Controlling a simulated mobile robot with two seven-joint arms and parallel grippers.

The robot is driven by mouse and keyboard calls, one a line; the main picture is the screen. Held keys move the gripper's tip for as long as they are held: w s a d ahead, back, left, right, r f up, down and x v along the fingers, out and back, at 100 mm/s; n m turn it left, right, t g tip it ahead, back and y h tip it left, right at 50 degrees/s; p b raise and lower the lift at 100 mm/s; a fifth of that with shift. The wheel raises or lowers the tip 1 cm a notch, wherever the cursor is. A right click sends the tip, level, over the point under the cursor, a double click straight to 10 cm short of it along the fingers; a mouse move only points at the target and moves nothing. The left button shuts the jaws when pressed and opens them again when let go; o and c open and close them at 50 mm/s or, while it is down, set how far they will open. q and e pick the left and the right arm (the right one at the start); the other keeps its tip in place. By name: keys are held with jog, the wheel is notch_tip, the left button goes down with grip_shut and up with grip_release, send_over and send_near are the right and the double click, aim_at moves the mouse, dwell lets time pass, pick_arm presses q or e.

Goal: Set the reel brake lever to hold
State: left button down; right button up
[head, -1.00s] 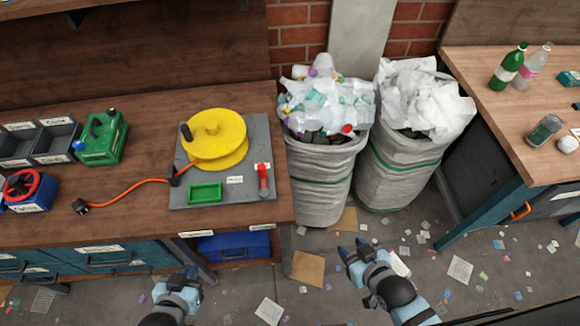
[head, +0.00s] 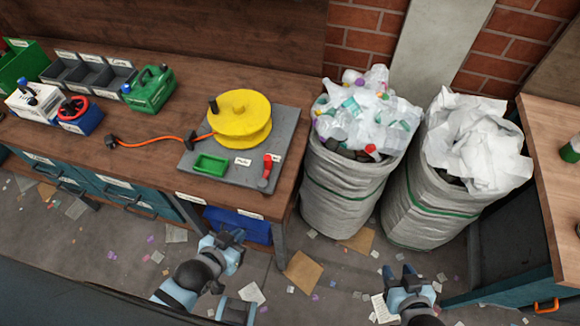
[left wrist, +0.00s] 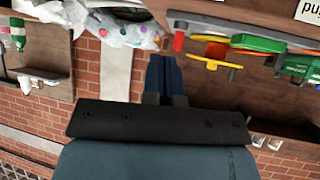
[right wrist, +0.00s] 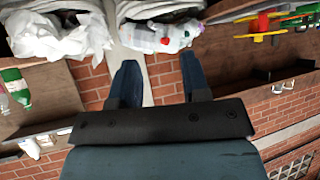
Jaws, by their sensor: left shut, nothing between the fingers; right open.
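The reel brake lever (head: 266,168) is red and stands at the right front of a grey base plate (head: 228,186), between small white labels too small to read. A yellow reel (head: 242,112) sits on the same plate, with an orange cable running left from it. In the left wrist view the lever shows as a red piece (left wrist: 179,41) near the reel. My left gripper (head: 225,236) is shut and empty, low in front of the bench and apart from the lever. My right gripper (head: 398,277) is open and empty, over the floor further right.
A green tray (head: 210,165) lies on the plate. A green canister (head: 150,90), a blue box with a red wheel (head: 78,116) and grey bins (head: 85,80) stand to the left. Two full sacks (head: 345,190) stand right of the bench. Litter lies on the floor.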

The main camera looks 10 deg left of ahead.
pick_arm(q)
jog(key=shift+w+d, duration=0.1)
jog(key=shift+d, duration=0.25)
pick_arm(e)
jog(key=shift+d, duration=0.35)
pick_arm(q)
jog(key=shift+a, duration=0.15)
pick_arm(e)
jog(key=shift+a, duration=0.2)
jog(key=o, duration=0.3)
jog(key=shift+o, duration=0.8)
notch_tip(320, 180, down, 2)
jog(key=b, duration=0.2)
jog(key=shift+f+b, duration=0.15)
jog(key=shift+b, duration=0.15)
pick_arm(q)
jog(key=w+d+r+m+g+y+b, duration=0.1)
jog(key=w+d+r+g+y, duration=0.1)
jog(key=w, duration=0.5)
jog(key=w+d+r+m+g+y, duration=0.1)
jog(key=w+d+r+y, duration=0.2)
jog(key=w+d, duration=0.2)
jog(key=w, duration=0.3)
jog(key=shift+w+r+m+g+b, duration=0.15)
jog(key=shift+r+m+g+b, duration=0.15)
jog(key=shift+m+g+b, duration=0.1)
pick_arm(e)
jog(key=shift+a+f, duration=0.15)
jog(key=shift+f, duration=0.7)
